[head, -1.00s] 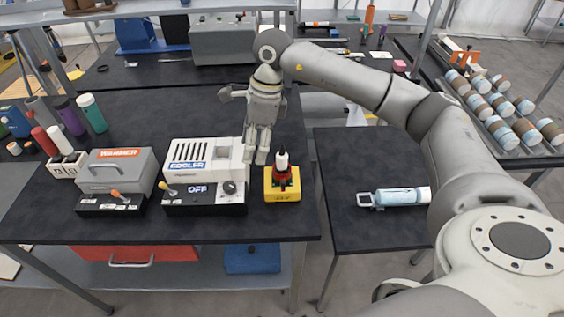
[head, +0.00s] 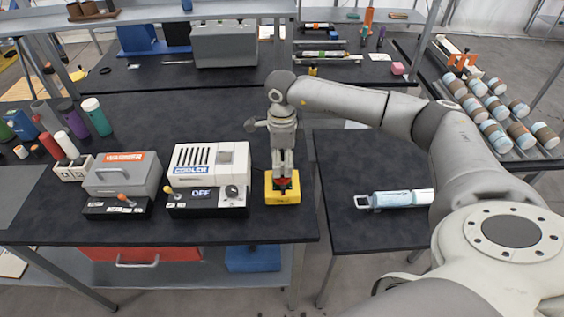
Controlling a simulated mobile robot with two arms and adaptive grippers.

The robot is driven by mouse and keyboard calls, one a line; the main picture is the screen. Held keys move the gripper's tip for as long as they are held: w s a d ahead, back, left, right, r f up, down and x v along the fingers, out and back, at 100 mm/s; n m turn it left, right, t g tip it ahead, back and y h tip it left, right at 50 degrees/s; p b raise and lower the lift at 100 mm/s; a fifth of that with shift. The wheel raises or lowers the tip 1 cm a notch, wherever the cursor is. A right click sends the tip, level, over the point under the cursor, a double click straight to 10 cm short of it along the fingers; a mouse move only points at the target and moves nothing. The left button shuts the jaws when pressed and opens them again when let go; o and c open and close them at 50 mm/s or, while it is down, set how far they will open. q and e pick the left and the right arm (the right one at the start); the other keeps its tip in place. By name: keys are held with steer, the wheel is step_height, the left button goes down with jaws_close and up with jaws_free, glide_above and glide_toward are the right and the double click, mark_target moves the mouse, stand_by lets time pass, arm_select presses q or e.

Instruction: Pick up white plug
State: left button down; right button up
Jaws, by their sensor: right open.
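A yellow box (head: 283,196) with a red part (head: 283,181) on top stands at the right front of the dark table, right of the cooler. The white plug, seen on the red part a second ago, cannot be made out now behind or between the fingers. My right gripper (head: 283,170) points down directly over the box, fingers open around the plug's spot, with tips close to the red part. Whether the fingers touch the plug cannot be told. My left gripper is not in view.
The cooler (head: 208,172) and the warmer (head: 122,178) stand left of the box, with bottles (head: 97,117) farther left. A light blue bottle (head: 400,198) lies on the right table. The dark table behind the cooler is clear.

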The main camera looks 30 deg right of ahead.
steer(key=shift+f, duration=0.85)
steer(key=shift+c, duration=0.3)
steer(key=c, duration=1.1)
steer(key=shift+o, duration=0.2)
steer(key=shift+r, duration=0.1)
